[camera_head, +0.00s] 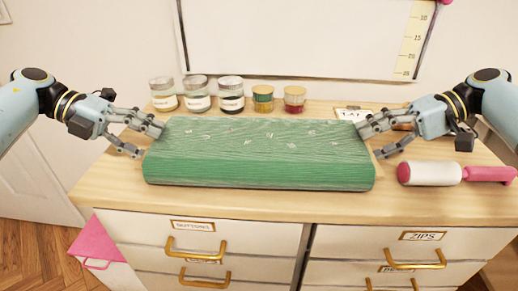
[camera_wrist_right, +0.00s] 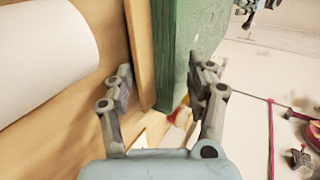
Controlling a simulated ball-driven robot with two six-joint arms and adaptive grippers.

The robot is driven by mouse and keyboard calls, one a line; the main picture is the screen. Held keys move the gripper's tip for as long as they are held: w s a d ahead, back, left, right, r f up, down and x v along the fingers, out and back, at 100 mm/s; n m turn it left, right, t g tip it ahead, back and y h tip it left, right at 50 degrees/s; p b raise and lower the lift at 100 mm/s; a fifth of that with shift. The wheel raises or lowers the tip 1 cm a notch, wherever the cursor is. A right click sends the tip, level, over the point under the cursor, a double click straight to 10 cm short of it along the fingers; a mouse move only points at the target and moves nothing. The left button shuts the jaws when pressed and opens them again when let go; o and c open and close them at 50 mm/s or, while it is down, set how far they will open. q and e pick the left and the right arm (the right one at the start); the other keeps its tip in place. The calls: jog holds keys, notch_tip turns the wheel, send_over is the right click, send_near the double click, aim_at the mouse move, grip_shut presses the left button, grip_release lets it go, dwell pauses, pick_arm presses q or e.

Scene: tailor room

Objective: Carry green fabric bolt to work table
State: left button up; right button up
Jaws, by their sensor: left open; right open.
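The green fabric bolt (camera_head: 260,165) lies lengthwise on a wooden-topped drawer cabinet (camera_head: 240,206). My left gripper (camera_head: 150,141) is open at the bolt's left end, with its fingers close to that end. My right gripper (camera_head: 371,140) is open at the bolt's right end. In the right wrist view, the bolt's green end (camera_wrist_right: 179,50) is in front of the open fingers of my right gripper (camera_wrist_right: 160,92). I cannot tell whether any finger touches the bolt. A work table cannot be made out for certain in these views.
Several small jars (camera_head: 230,94) stand in a row behind the bolt. A white and pink roller-like object (camera_head: 432,173) lies to the right of it. A whiteboard-like panel (camera_head: 290,35) is on the wall behind. Drawers with gold handles (camera_head: 205,250) face me below.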

pick_arm(q)
jog(key=shift+x, duration=0.85)
pick_arm(e)
jog(key=shift+x, duration=0.9)
pick_arm(q)
grip_shut()
pick_arm(e)
grip_shut()
pick_arm(q)
jog(key=shift+r, duration=0.1)
pick_arm(e)
jog(key=shift+w, duration=0.1)
